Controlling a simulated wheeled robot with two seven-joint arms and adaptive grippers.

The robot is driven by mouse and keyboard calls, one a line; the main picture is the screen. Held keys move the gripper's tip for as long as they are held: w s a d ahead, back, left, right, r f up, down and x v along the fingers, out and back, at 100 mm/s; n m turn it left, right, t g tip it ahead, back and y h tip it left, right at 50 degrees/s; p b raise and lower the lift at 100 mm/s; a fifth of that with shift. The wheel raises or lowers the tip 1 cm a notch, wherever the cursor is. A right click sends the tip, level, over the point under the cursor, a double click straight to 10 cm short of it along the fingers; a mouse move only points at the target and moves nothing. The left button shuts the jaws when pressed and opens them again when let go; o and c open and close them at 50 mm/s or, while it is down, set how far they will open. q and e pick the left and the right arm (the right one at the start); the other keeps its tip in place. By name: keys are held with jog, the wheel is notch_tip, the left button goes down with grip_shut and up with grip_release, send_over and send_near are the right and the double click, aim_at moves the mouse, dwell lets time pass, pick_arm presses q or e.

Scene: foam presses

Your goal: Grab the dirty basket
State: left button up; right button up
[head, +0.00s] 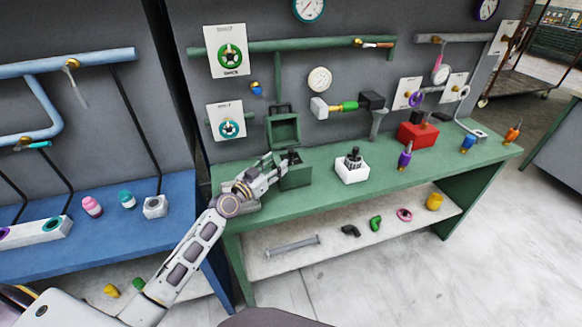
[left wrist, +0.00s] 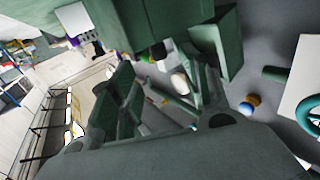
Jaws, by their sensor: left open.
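My left gripper (head: 272,171) is open over the left end of the green bench, close beside the open green press box (head: 296,176). A small dark piece (head: 293,157) shows at the top of this box; it may be the basket, but it is too small to tell. A similar dark, ribbed piece (head: 354,157) stands upright in a white block (head: 351,174) to the right. In the left wrist view my open fingers (left wrist: 165,95) are close to green press parts (left wrist: 222,42). I cannot tell whether they touch anything. My right gripper is not in view.
The green bench (head: 430,160) carries a red box (head: 418,134) and several small coloured fittings farther right. A green lid frame (head: 284,130) stands up behind the press box. Pipes and valves line the wall. A blue bench (head: 100,235) is at the left.

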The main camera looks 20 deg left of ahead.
aim_at(289, 153)
pick_arm(q)
jog(key=shift+x, duration=2.05)
jog(key=shift+w+d+p, duration=0.1)
jog(key=shift+w+p, duration=0.05)
jog(key=shift+p, duration=0.15)
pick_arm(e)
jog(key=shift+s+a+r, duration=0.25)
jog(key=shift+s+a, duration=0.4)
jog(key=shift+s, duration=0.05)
pick_arm(q)
jog(key=shift+w, duration=0.1)
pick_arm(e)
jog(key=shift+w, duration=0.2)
